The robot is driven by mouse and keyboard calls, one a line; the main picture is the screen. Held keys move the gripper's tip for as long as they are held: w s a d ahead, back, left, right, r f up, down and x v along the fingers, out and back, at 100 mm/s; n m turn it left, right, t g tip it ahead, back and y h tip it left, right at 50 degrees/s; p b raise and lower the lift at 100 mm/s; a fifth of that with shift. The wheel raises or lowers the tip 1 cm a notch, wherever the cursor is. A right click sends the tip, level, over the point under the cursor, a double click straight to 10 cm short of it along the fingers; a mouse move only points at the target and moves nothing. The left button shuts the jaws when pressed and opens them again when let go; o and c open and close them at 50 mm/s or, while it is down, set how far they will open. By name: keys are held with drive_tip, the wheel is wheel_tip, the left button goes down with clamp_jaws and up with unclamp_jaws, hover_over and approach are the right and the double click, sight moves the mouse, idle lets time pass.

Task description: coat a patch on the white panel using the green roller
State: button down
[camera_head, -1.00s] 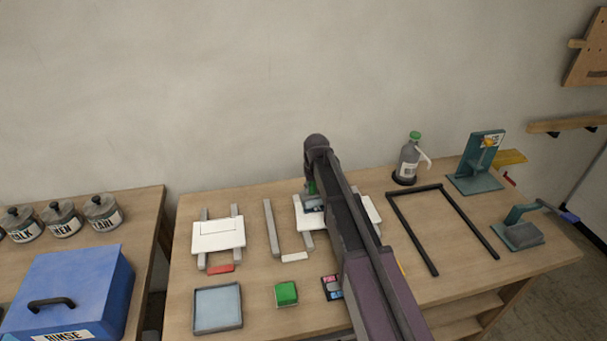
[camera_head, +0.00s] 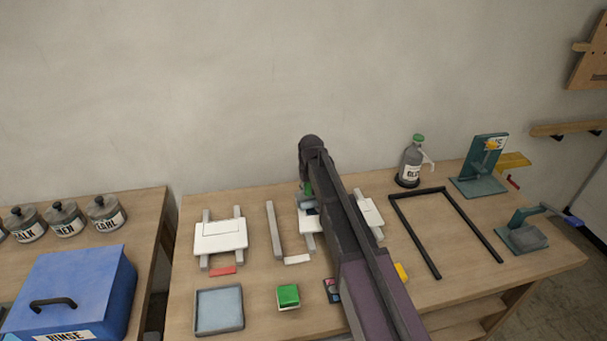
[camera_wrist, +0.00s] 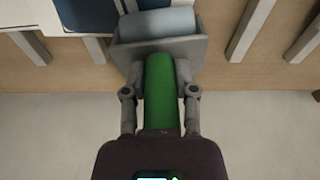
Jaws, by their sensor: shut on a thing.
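My gripper (camera_wrist: 160,95) is shut on the green handle of the roller (camera_wrist: 162,75). The roller's pale grey-blue drum sits in a grey frame ahead of the fingers. In the head view the roller (camera_head: 306,196) is at the left part of a white panel (camera_head: 371,212), which my arm partly covers. A dark blue patch (camera_head: 312,211) shows on this panel beside the roller, and also in the wrist view (camera_wrist: 84,15). Whether the drum touches the panel is hard to tell. Another white panel (camera_head: 220,237) lies on two grey rails further left, with no patch visible.
A blue-grey tray (camera_head: 219,328), a green block (camera_head: 288,296) and a loose grey rail (camera_head: 273,230) are on the table. A black frame (camera_head: 418,196), a bottle (camera_head: 410,163) and teal stands (camera_head: 482,165) are to the right. The wall rises close behind.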

sight(301, 197)
drive_tip(key=shift+w+d, duration=0.15)
drive_tip(key=shift+d, duration=0.5)
drive_tip(key=d, duration=0.3)
drive_tip(key=shift+w+d+r, duration=0.1)
drive_tip(key=shift+w+r, duration=0.05)
drive_tip(key=shift+r, duration=0.1)
drive_tip(key=shift+w+d+r+p, duration=0.1)
drive_tip(key=shift+w+d+p, duration=0.1)
drive_tip(key=shift+d, duration=0.85)
drive_tip(key=shift+w+d+r+p, duration=0.1)
drive_tip(key=shift+d+p, duration=0.1)
drive_tip(key=shift+d, duration=0.85)
drive_tip(key=shift+w+d+r+p, duration=0.1)
drive_tip(key=shift+w+d+p, duration=0.1)
drive_tip(key=shift+d, duration=0.85)
drive_tip(key=shift+a+f, duration=0.1)
drive_tip(key=shift+a, duration=0.25)
drive_tip(key=shift+s+a+f+b, duration=0.2)
drive_tip(key=shift+s+a+b, duration=0.05)
drive_tip(key=shift+a, duration=1.7)
drive_tip(key=shift+s+a+f+b, duration=0.25)
drive_tip(key=shift+s+a, duration=0.05)
drive_tip(key=shift+a, duration=1.65)
drive_tip(key=shift+s+a+f+b, duration=0.2)
drive_tip(key=shift+s+a+b, duration=0.05)
drive_tip(key=shift+a, duration=1.7)
wheel_tip(301, 197, up, 8)
drive_tip(key=p, duration=0.7)
drive_tip(key=shift+f, duration=0.2)
